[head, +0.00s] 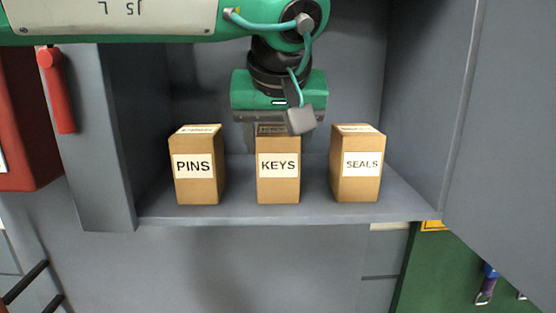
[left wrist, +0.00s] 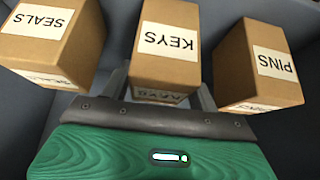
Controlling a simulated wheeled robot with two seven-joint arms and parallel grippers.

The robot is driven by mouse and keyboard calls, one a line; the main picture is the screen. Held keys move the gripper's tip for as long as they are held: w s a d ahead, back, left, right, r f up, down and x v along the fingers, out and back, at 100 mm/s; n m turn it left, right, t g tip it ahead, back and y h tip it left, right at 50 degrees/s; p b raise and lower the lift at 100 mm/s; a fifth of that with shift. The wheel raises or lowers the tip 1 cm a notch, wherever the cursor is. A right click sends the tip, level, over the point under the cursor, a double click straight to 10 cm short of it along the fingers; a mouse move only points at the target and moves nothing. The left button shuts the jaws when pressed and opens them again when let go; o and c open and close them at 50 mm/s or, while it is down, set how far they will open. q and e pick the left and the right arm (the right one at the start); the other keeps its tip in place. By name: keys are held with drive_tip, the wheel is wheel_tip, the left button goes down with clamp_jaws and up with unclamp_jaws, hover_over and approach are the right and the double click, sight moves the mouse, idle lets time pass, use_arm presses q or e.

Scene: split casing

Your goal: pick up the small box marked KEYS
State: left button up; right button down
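The small brown box marked KEYS (head: 278,183) stands upright on the grey shelf (head: 330,210), between the other two boxes. In the left wrist view the KEYS box (left wrist: 165,65) appears upside down in the middle. The wrist camera housing hides part of the right-hand finger in the head view. My right gripper is not in view.
A box marked PINS (head: 195,182) stands to the left and a box marked SEALS (head: 357,178) to the right, both apart from KEYS. Cabinet walls close in the shelf at the left, back and right. A red handle (head: 58,92) is at far left.

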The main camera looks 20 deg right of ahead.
use_arm(q)
drive_tip(key=shift+w, duration=0.1)
drive_tip(key=c, duration=0.7)
drive_tip(key=shift+c, duration=0.2)
